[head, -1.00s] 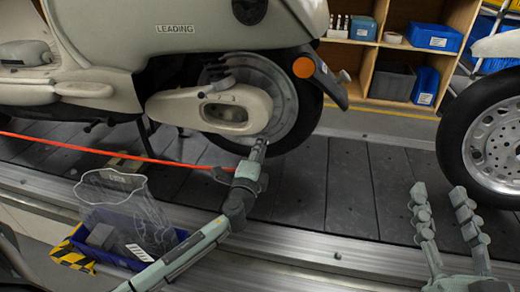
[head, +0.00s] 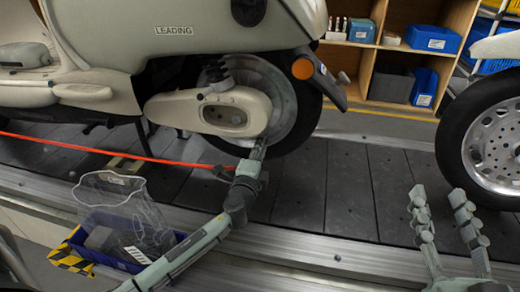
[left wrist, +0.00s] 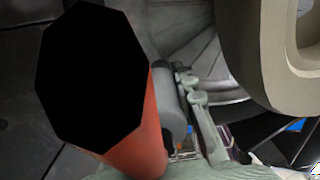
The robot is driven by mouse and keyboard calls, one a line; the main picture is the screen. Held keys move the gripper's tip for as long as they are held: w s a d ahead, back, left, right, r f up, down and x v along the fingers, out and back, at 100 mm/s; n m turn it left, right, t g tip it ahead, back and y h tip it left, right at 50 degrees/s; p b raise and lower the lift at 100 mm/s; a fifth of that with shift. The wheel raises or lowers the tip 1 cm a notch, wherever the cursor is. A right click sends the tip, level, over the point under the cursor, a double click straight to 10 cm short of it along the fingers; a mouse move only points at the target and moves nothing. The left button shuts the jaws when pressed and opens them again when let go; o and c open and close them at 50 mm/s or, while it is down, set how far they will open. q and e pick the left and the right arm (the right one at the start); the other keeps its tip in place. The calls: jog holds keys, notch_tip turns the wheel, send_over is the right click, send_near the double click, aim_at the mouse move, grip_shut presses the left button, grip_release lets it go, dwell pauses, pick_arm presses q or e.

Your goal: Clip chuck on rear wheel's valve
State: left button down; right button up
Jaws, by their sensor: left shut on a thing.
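The rear wheel (head: 308,110) of the cream scooter (head: 110,35) stands on the slat conveyor, its hub partly behind the cream engine cover. My left gripper (head: 259,149) is at the lower edge of this wheel, in front of the rim. It is shut on the chuck, a small grey cylinder (left wrist: 170,105) in the left wrist view. A red hose (head: 110,151) runs from the left to this gripper; it also fills the left of the wrist view (left wrist: 150,135). I cannot make out the valve or whether the chuck touches it. My right gripper (head: 442,205) is open and empty, above the conveyor's near edge.
A blue bin (head: 105,256) with a clear bag (head: 112,190) stands at the near left, beside yellow-black striping. Another wheel (head: 490,145) stands at the right. A wooden shelf (head: 375,65) with blue boxes is behind. Conveyor slats (head: 350,190) between the wheels are clear.

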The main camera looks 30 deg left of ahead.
pick_arm(q)
jog(key=shift+w, duration=0.1)
jog(key=c, duration=1.2)
grip_release()
jog(key=shift+o, duration=0.2)
jog(key=v, duration=1.2)
